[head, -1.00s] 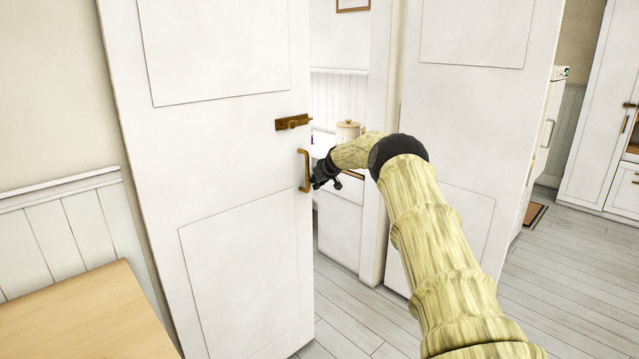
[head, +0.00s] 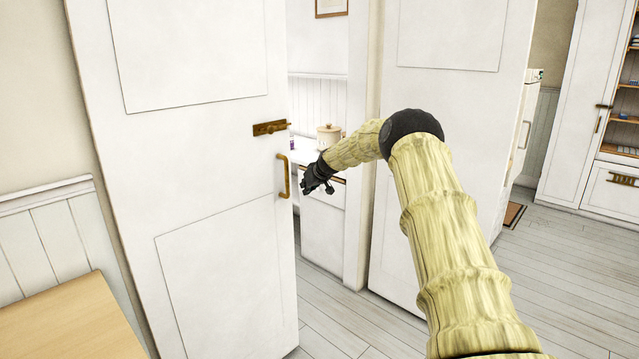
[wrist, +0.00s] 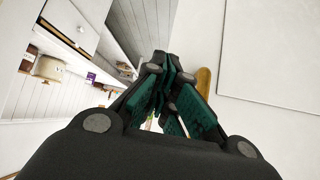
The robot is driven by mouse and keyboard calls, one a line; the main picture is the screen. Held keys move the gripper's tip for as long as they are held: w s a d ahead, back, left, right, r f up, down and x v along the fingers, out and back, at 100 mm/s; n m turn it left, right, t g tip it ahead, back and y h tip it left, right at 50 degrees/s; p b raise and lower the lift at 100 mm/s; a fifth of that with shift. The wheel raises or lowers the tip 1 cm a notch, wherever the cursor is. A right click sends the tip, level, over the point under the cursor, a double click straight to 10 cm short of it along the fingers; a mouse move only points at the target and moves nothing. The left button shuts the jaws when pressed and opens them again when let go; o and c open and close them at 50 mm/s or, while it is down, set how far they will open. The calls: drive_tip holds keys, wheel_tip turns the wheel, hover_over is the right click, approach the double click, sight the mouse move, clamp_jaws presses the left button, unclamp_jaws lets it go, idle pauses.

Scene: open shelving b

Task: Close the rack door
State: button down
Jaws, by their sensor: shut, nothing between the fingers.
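A white panelled door (head: 190,170) stands open on the left in the head view. It carries a brass latch (head: 270,128) and a brass pull handle (head: 284,176) near its right edge. A second white panelled door (head: 445,110) stands open to the right of the gap. I cannot tell which of them is the rack door. My gripper (head: 320,186) is shut and empty, just right of the left door's handle and apart from it in the head view. In the wrist view, its dark green finger pads (wrist: 168,100) are together, with part of the brass handle (wrist: 203,80) behind them.
Through the gap is a white counter unit (head: 322,220) with a beige lidded pot (head: 329,136). A wooden tabletop (head: 65,320) is at lower left. A tall cabinet (head: 590,120) stands at far right. Grey plank floor (head: 560,290) is clear at right.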

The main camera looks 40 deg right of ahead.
drive_tip(key=v, duration=0.7)
drive_tip(key=shift+s+d+r+b, duration=0.15)
drive_tip(key=shift+d+r+b, duration=0.05)
drive_tip(key=shift+d+b, duration=0.25)
